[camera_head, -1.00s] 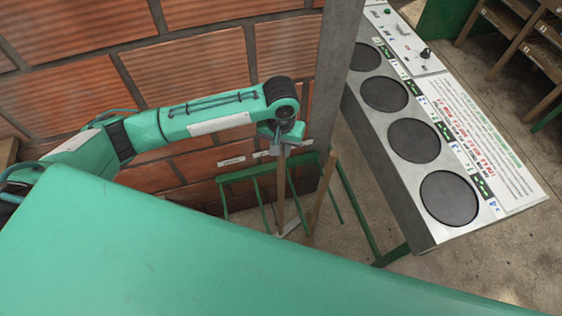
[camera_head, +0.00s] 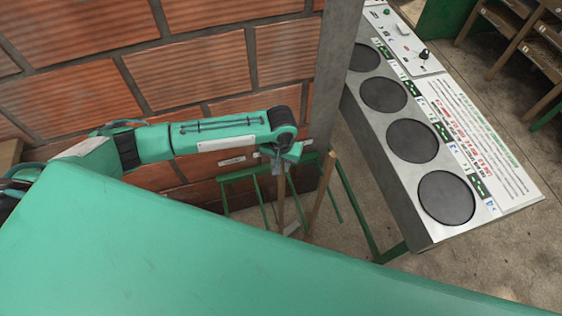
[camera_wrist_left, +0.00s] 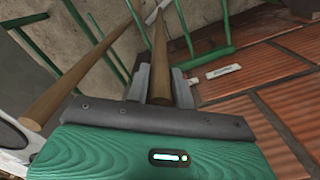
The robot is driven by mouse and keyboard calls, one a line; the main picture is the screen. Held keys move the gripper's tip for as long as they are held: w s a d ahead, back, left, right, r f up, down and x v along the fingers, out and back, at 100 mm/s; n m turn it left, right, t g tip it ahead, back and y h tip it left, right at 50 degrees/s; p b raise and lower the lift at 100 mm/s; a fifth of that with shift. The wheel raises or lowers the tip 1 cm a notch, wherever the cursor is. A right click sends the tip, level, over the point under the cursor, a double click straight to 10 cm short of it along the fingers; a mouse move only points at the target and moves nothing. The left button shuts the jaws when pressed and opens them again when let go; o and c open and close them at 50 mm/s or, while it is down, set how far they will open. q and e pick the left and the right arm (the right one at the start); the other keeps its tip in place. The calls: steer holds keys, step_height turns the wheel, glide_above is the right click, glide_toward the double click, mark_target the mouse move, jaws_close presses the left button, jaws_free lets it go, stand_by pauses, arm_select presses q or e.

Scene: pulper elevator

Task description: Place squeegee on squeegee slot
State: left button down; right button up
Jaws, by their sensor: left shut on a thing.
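My left gripper (camera_head: 281,166) reaches over the green rack by the brick wall. In the left wrist view its fingers (camera_wrist_left: 160,85) are shut on a long wooden handle (camera_wrist_left: 160,45), the squeegee's handle, which hangs down in the head view (camera_head: 281,205). The squeegee's lower end is hard to make out. The green metal rack (camera_head: 240,174), with several bars, stands against the wall and holds the slots; the handle is among its bars. I cannot tell whether the squeegee rests in a slot. My right gripper is not in view.
A second wooden handle (camera_head: 321,197) leans close to the right of the held one; it also shows in the left wrist view (camera_wrist_left: 75,80). A grey post (camera_head: 340,70) and a control panel with black discs (camera_head: 446,198) stand to the right. Small labels (camera_head: 232,160) are on the wall.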

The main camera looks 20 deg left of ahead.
arm_select(q)
steer(key=c, duration=1.2)
jaws_free()
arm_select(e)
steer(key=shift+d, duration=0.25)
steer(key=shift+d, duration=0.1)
arm_select(q)
step_height(320, 180, up, 11)
steer(key=shift+r+b, duration=0.15)
steer(key=shift+b, duration=0.9)
steer(key=shift+r, duration=0.45)
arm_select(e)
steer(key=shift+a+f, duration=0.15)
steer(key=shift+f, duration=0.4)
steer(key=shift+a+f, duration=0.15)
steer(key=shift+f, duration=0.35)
arm_select(q)
steer(key=shift+f, duration=0.1)
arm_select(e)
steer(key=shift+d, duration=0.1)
